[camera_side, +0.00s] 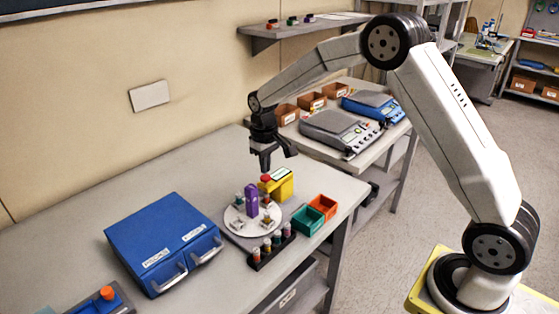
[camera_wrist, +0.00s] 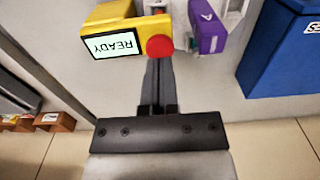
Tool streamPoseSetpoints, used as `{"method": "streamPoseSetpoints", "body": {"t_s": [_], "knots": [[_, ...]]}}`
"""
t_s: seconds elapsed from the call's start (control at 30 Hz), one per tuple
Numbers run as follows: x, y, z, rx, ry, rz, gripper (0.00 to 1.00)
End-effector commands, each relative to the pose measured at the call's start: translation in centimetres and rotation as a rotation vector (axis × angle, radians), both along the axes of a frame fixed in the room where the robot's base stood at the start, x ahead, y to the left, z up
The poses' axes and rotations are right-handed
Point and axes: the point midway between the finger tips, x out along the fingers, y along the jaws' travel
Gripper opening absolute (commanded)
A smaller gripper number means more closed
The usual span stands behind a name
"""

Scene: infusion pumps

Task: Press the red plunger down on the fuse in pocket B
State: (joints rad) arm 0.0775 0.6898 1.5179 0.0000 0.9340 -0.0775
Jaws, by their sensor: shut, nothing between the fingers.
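A yellow device (camera_side: 282,184) stands at the back of a round pale disc (camera_side: 232,224). The red plunger (camera_side: 266,178) is a round knob at the device's near side, over the disc's edge. In the wrist view the red plunger (camera_wrist: 160,46) sits beside the screen reading READY (camera_wrist: 115,43). My gripper (camera_side: 265,167) points down just above the plunger, shut and empty. In the wrist view its fingertips (camera_wrist: 158,62) overlap the plunger's edge in the picture; contact cannot be told. A purple block (camera_side: 252,199) and several small fuses stand on the disc. Pocket B's label is not readable.
A blue drawer unit (camera_side: 160,238) stands left of the disc. A black rack (camera_side: 272,254) with several coloured fuses lies in front. Green (camera_side: 307,220) and orange (camera_side: 324,206) bins stand to the right. Scales (camera_side: 340,130) occupy the bench behind.

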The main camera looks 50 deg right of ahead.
Motion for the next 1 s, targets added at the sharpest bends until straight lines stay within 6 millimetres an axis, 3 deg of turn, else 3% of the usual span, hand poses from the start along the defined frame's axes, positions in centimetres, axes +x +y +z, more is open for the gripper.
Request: {"method": "streamPoseSetpoints", "body": {"t_s": [1.0], "knots": [[0.0,0.0,-1.5,0.000,0.001,0.000,0.00]]}}
